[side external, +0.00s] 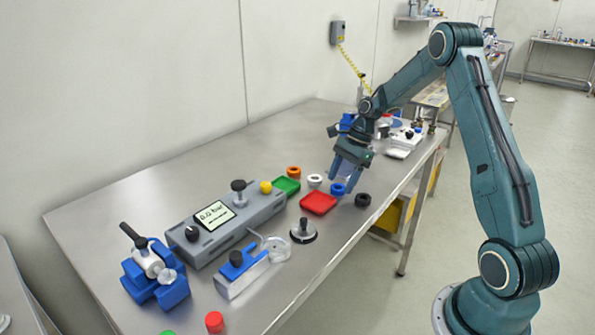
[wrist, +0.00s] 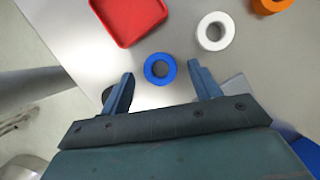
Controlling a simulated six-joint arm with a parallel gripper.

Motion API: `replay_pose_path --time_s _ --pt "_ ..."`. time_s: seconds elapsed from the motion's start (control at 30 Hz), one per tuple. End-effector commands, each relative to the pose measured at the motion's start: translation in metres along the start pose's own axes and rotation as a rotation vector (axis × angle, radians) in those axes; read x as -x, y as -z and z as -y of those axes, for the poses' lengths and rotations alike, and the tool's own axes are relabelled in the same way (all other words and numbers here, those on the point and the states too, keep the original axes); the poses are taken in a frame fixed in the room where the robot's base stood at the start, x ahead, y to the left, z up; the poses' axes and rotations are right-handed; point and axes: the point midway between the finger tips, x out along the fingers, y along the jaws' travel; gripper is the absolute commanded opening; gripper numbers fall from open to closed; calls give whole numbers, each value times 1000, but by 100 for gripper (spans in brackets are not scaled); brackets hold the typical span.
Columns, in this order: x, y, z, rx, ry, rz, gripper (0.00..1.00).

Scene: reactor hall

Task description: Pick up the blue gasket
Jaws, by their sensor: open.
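The blue gasket (side external: 338,189) is a small ring lying on the steel table, just right of the red tray (side external: 318,203). In the wrist view the blue gasket (wrist: 160,69) lies flat, between and slightly beyond the two fingertips, apart from both. My gripper (side external: 347,178) is directly above the gasket in the side view, fingers pointing down. In the wrist view my gripper (wrist: 164,78) is open and empty, one finger on each side of the ring.
A white ring (side external: 315,180) and an orange ring (side external: 294,171) lie nearby. A black ring (side external: 362,200) is close on the right, partly hidden behind a finger in the wrist view. A green tray (side external: 286,186) and a grey gauge box (side external: 225,220) stand left.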

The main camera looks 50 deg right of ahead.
Motion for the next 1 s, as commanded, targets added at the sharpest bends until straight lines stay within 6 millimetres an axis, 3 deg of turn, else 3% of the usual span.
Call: replay_pose_path --time_s 0.17,0.67,0.9,1.0 --pt "-12 0 0 0 -1 -1 62" --pt "-12 0 0 0 0 -1 62" --pt "-12 0 0 0 0 -1 15" --pt "-12 0 0 0 0 -1 15"
